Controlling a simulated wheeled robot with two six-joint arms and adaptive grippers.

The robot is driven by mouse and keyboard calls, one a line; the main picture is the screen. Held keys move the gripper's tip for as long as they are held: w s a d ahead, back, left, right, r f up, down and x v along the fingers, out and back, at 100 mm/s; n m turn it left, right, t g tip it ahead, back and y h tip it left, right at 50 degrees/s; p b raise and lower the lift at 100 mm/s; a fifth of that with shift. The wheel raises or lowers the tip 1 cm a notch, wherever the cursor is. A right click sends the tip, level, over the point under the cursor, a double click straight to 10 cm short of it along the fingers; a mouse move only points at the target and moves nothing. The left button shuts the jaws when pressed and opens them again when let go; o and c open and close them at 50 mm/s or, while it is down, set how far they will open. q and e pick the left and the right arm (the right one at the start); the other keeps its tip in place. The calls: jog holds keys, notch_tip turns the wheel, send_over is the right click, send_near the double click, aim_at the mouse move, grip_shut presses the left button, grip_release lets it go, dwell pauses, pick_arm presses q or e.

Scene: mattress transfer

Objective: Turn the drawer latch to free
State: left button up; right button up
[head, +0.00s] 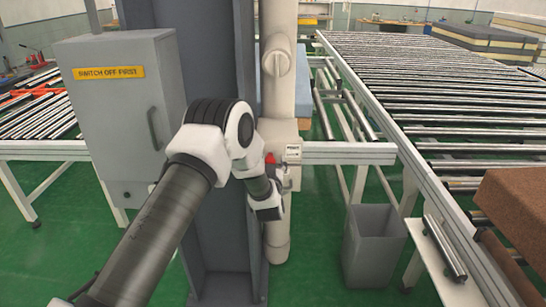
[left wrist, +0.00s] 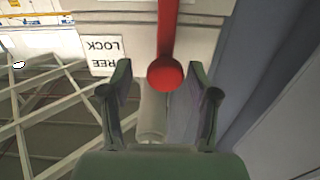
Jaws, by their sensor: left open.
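The red drawer latch (left wrist: 166,38) is a bar with a round red knob at its lower end in the left wrist view. Only a small red part of the latch (head: 270,158) shows in the head view, beyond my arm. My left gripper (left wrist: 160,78) is open, with one dark green finger on each side of the knob. I cannot tell whether either finger touches it. In the head view my left gripper (head: 281,182) is small and partly hidden by its wrist. A white label reading LOCK and FREE (left wrist: 104,55) shows upside down beside the latch. My right gripper is not in view.
A grey cabinet (head: 110,100) marked "SWITCH OFF FIRST" stands left of a dark column (head: 215,240). A white vertical pipe (head: 277,90) rises above the latch. A grey bin (head: 372,245) and a roller conveyor (head: 440,90) are on the right.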

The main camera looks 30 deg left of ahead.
pick_arm(q)
jog(key=shift+w+a, duration=0.25)
jog(key=shift+s+a, duration=0.1)
jog(key=shift+a, duration=0.1)
grip_shut()
jog(key=m, duration=0.3)
jog(key=shift+d+m+b, duration=0.1)
jog(key=shift+m+b, duration=0.2)
jog(key=m, duration=0.4)
jog(key=shift+m, duration=0.3)
jog(key=m, duration=0.4)
jog(key=shift+d+p, duration=0.1)
jog(key=shift+p, duration=0.25)
jog(key=m+p, duration=0.1)
jog(key=m, duration=0.4)
jog(key=shift+f+m, duration=0.1)
jog(key=shift+m, duration=0.2)
